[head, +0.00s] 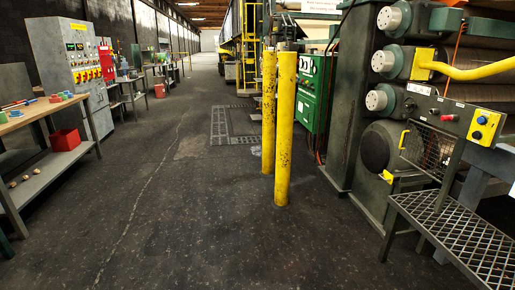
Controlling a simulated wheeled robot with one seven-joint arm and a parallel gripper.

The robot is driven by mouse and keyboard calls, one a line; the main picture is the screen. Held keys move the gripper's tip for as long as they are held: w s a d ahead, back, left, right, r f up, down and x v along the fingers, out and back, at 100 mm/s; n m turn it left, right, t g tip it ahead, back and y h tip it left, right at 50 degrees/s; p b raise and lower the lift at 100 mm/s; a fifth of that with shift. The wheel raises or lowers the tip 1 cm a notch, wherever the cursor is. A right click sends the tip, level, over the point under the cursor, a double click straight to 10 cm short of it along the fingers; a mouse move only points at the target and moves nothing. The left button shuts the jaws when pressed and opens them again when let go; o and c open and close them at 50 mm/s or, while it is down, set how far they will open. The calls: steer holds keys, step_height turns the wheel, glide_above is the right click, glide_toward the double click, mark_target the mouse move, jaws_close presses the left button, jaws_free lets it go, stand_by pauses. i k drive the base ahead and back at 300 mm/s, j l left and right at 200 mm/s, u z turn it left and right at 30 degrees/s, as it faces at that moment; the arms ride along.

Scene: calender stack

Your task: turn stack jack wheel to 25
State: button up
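The calender stack (345,120) stands at the right, a tall dark green machine with several round grey roll ends (389,18) on its side. A large dark round disc (376,150) sits low on it, partly behind a mesh guard (428,150). I cannot tell whether this disc is the stack jack wheel, and no scale or number 25 can be read. My gripper is not in view.
Two yellow posts (285,130) stand ahead, left of the machine. A metal grate step (465,238) stands at the front right, below a control panel (484,127). A workbench (40,110) and grey cabinet (72,65) line the left. The middle floor is clear.

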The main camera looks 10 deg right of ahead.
mark_target(407, 105)
steer(key=i, duration=1.9)
steer(key=i+z, duration=0.1)
steer(key=i, duration=0.45)
steer(key=i+j+z, duration=0.1)
steer(key=i, duration=0.45)
steer(key=i+j+z, duration=0.1)
steer(key=i, duration=0.45)
steer(key=i+j+z, duration=0.15)
steer(key=i+z, duration=0.2)
steer(key=i+j+z, duration=0.55)
steer(key=z, duration=0.15)
steer(key=i+j, duration=0.05)
steer(key=i, duration=0.05)
